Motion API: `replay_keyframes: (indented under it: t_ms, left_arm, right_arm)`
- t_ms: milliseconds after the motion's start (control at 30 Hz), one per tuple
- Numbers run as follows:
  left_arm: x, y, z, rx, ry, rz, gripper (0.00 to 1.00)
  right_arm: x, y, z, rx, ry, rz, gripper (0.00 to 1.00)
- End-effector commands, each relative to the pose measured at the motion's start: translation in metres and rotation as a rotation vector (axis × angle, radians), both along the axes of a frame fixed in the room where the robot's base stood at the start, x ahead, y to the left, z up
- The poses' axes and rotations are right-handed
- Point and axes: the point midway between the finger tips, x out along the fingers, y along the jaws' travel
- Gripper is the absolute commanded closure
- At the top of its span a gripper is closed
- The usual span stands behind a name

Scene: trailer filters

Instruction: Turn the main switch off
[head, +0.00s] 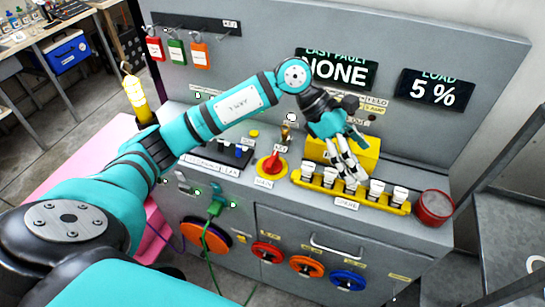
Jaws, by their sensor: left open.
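The main switch (270,165) is a red rotary knob on a yellow plate, above a small MAIN label (264,183) on the grey console. Its handle looks slanted, with one end up and to the right; I cannot read its position marks. My left gripper (352,162) is open, to the right of the switch and apart from it. Its fingers point down over the yellow rack and in front of a yellow block (367,151). They hide part of both. I cannot tell whether they touch the rack. My right gripper is out of view.
A yellow rack (405,209) labelled SPARE holds several white-topped pieces right of the switch. A red cup (434,207) stands at the console's right end. A green plug (215,207) with a cable is on the front. Displays read NONE (336,70) and 5 % (434,90).

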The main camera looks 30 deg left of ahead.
Motion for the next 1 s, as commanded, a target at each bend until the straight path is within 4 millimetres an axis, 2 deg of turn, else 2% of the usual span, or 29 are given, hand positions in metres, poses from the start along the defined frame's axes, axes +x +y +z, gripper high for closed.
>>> replay_keyframes:
  t_ms: [33, 100, 200, 300, 333, 433, 567, 1000]
  left_arm:
    - [0.01, 0.039, -0.002, 0.168, -0.024, -0.013, 0.12]
    - [0.016, 0.091, -0.003, 0.38, -0.022, -0.025, 0.12]
    - [0.018, 0.154, 0.006, 0.61, 0.01, -0.019, 0.12]
    - [0.014, 0.195, 0.018, 0.752, 0.052, -0.007, 0.12]
    - [0.013, 0.203, 0.021, 0.779, 0.061, -0.003, 0.12]
    - [0.01, 0.218, 0.024, 0.829, 0.085, 0.003, 0.12]
    - [0.008, 0.221, 0.013, 0.84, 0.093, 0.001, 0.12]
    - [0.007, 0.22, -0.078, 0.834, 0.095, 0.001, 0.12]
  right_arm:
    - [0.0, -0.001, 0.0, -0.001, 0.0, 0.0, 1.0]
    - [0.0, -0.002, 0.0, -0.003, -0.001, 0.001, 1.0]
    - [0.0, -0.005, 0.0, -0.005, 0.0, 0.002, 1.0]
    - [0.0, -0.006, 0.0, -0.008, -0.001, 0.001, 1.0]
    - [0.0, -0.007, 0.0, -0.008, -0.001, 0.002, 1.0]
    - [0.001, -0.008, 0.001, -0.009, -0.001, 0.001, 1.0]
    - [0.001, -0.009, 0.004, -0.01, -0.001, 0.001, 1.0]
    - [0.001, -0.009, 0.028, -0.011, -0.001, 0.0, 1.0]
